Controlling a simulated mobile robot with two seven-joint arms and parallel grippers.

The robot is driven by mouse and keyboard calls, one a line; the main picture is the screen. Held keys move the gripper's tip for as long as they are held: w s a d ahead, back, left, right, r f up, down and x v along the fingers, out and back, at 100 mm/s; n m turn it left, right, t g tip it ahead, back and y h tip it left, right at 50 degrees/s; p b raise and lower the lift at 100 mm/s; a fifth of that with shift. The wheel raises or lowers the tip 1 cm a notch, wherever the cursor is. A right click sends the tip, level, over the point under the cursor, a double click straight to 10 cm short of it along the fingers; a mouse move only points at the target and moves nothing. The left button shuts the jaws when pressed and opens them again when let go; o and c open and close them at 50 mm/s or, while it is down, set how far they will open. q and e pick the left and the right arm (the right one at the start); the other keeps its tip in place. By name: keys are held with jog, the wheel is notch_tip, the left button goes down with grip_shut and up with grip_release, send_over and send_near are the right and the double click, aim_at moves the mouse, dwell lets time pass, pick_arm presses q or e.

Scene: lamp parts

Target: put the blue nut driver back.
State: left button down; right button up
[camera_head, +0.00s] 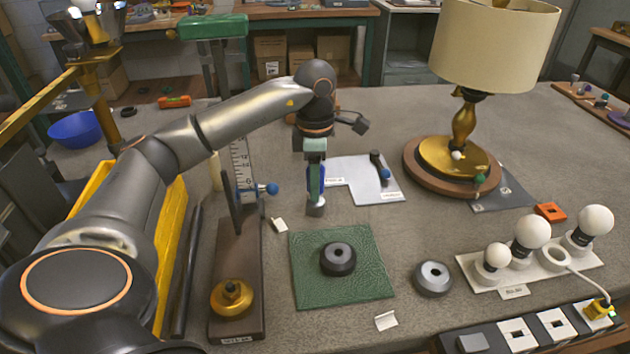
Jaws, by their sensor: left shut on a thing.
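My left gripper (316,178) points down above the grey table, just left of a pale tool mat (365,190). It is shut on a slim upright blue tool, which I take for the blue nut driver (314,186). Its upper part is hidden by the fingers. A grey round end shows at the bottom, near the table; I cannot tell whether it touches. My right gripper is not in view.
A lamp (463,128) stands right of the mat. A ruler stand (240,185) with a blue knob is close left of the gripper. A green mat (342,285) with a dark ring is in front. Bulbs (530,232) stand on a white board at right.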

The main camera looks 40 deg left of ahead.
pick_arm(q)
jog(key=shift+r, duration=0.1)
jog(key=shift+f, duration=0.25)
jog(key=shift+c, duration=2.1)
grip_release()
jog(key=shift+r, duration=0.1)
